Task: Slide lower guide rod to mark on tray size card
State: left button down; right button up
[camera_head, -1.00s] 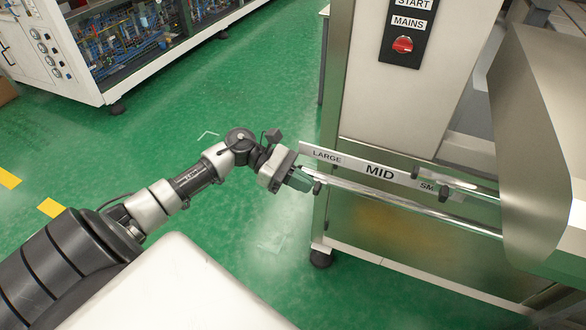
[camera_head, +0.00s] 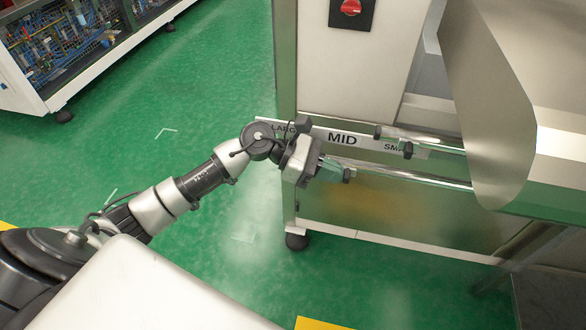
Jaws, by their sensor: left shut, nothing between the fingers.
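The tray size card (camera_head: 370,145) is a pale strip on the machine front, marked LARGE, MID and SMALL. My left arm partly covers LARGE, and the end of SMALL is hidden. The shiny lower guide rod (camera_head: 425,180) runs below the card, to the right from my gripper. A small dark knob (camera_head: 349,175) sits near the rod's left end, roughly below MID. My left gripper (camera_head: 335,171) is shut and empty, its fingers just left of the knob. I cannot tell whether they touch. My right gripper is out of view.
An upper rod (camera_head: 432,145) with dark end pieces lies right of MID. A curved metal guard (camera_head: 490,110) covers the rods' right side. A red MAINS switch (camera_head: 351,7) is above. An open electrical cabinet (camera_head: 70,45) stands at upper left. Green floor is clear between.

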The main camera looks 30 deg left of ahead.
pick_arm(q)
jog(key=w+d, duration=0.2)
jog(key=d, duration=0.7)
jog(key=shift+w+d+b, duration=0.15)
jog(key=shift+d+b, duration=0.2)
jog(key=shift+b, duration=0.1)
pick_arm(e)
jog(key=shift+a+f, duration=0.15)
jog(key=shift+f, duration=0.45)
pick_arm(q)
jog(key=shift+r, duration=0.1)
